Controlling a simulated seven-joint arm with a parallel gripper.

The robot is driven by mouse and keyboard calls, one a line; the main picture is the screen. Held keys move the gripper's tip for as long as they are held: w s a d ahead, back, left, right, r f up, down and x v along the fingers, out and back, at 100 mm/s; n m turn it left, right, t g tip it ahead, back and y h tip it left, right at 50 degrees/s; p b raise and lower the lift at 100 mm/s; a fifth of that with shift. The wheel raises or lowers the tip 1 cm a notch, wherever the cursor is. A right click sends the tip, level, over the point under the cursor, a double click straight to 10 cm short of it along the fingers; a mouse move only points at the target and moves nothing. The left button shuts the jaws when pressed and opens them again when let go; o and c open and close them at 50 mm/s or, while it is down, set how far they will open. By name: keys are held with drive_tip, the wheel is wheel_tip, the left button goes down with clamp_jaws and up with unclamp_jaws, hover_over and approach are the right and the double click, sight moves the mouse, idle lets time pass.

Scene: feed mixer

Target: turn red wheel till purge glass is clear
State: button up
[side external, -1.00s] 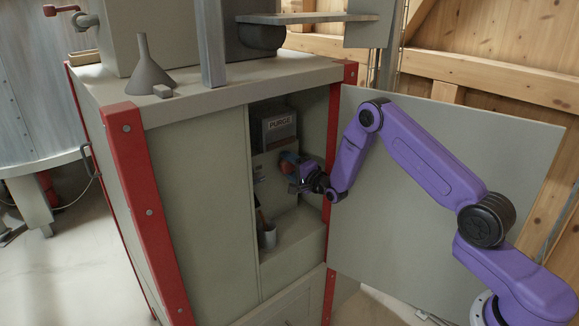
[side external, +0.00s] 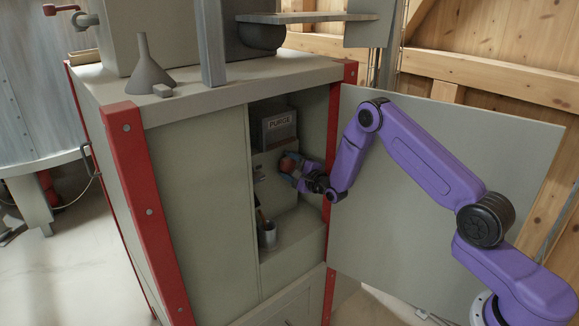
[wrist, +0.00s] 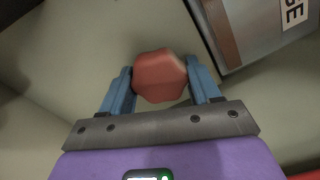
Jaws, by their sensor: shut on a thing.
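The red wheel (wrist: 160,76) is a faceted red knob on the back panel inside the open cabinet. My gripper (wrist: 161,88) has its two blue fingers on opposite sides of the wheel and is shut on it. In the side view the wheel (side external: 287,165) shows small between the fingers of my gripper (side external: 290,168). A grey box labelled PURGE (side external: 279,127) sits above the wheel; it also shows at the top right of the wrist view (wrist: 262,30). I cannot make out whether the purge glass is clear.
The cabinet door (side external: 440,200) stands open to the right, behind my arm. A metal cup (side external: 267,235) with something in it stands on the shelf below the wheel. A funnel (side external: 149,70) stands on the cabinet top. A red corner post (side external: 327,190) is close to my wrist.

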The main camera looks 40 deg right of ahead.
drive_tip(key=o, duration=1)
drive_tip(key=shift+s, duration=0.1)
drive_tip(key=s, duration=1.7)
drive_tip(key=shift+s, duration=0.15)
